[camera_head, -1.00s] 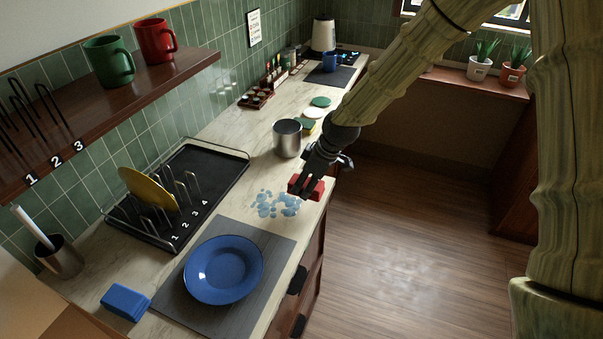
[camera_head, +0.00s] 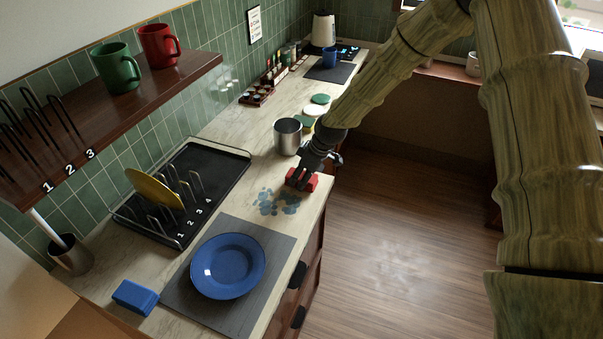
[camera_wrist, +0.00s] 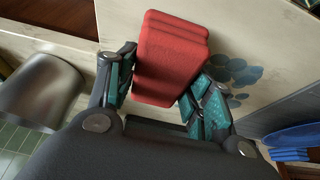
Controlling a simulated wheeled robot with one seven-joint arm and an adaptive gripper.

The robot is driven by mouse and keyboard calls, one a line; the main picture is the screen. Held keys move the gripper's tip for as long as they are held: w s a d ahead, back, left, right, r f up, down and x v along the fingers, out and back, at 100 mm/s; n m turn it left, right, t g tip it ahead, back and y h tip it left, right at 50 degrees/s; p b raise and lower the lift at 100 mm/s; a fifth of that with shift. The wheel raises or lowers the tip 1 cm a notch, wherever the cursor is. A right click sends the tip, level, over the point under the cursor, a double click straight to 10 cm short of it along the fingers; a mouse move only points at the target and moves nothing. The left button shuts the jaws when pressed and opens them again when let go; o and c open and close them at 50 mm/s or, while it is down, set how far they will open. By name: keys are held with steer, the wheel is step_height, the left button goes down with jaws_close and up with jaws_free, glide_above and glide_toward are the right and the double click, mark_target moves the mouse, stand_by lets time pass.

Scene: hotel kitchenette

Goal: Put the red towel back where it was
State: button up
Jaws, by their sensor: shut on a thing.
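The red towel (camera_head: 305,182) is a small folded red block at the counter's front edge, just beyond a patch of spilled liquid (camera_head: 277,201). My gripper (camera_head: 303,175) is shut on it from above. In the wrist view the towel (camera_wrist: 172,58) sits between the two fingers of my gripper (camera_wrist: 163,85), and the spill (camera_wrist: 228,75) lies beside it. The towel is at or very near the counter surface; I cannot tell whether it touches.
A metal pot (camera_head: 287,136) stands close behind my gripper. A blue plate (camera_head: 228,266) on a grey mat (camera_head: 190,290), a blue folded block (camera_head: 135,297) and a black dish rack (camera_head: 222,170) with a yellow plate (camera_head: 153,189) are nearer.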

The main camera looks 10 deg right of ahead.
steer(key=shift+s+f, duration=0.1)
steer(key=shift+f, duration=0.2)
steer(key=o, duration=0.9)
steer(key=shift+r, duration=0.1)
steer(key=shift+b+v, duration=1.95)
steer(key=shift+v, duration=4.15)
